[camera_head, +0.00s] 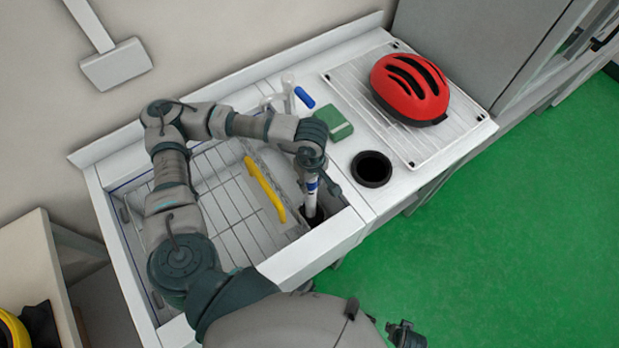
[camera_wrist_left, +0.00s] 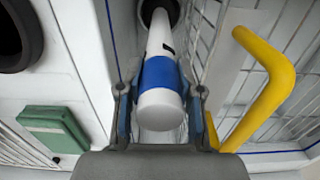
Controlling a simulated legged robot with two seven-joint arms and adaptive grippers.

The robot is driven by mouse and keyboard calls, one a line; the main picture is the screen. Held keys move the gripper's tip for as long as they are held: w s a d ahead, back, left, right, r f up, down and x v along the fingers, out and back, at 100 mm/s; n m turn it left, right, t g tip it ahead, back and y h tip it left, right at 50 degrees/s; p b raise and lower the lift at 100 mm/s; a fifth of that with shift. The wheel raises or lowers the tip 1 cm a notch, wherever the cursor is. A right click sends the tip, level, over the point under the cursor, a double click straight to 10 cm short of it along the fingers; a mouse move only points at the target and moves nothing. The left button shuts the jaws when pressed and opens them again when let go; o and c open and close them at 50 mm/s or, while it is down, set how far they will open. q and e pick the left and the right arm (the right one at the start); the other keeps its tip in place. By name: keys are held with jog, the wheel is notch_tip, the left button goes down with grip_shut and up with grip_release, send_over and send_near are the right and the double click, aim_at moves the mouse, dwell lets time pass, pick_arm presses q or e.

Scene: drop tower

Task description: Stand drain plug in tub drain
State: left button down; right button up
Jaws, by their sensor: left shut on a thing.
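The drain plug (camera_head: 311,197) is a white tube with a blue band, roughly upright in the tub's right end. My left gripper (camera_head: 312,178) is shut on it near its top. In the left wrist view the plug (camera_wrist_left: 160,80) sits between both fingers of the gripper (camera_wrist_left: 161,96) at the blue band. The plug's far end is at the dark round tub drain (camera_head: 318,215), which also shows in the left wrist view (camera_wrist_left: 174,9). I cannot tell how deep the end sits. A dark part, apparently my right gripper (camera_head: 405,334), shows at the bottom edge.
A yellow bar (camera_head: 264,189) stands in the tub left of the plug. The tub wall (camera_head: 320,240) is close in front. On the counter are a black round opening (camera_head: 371,168), a green block (camera_head: 334,122), a blue-handled item (camera_head: 304,97) and a red helmet (camera_head: 410,87) on a white rack (camera_head: 455,140).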

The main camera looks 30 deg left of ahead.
pick_arm(q)
jog(key=shift+d+r, duration=0.1)
jog(key=shift+d, duration=0.15)
jog(key=shift+a, duration=0.15)
jog(key=shift+a, duration=0.3)
jog(key=shift+d, duration=0.25)
dwell(0.3)
jog(key=shift+a+b, duration=0.15)
jog(key=shift+b, duration=0.3)
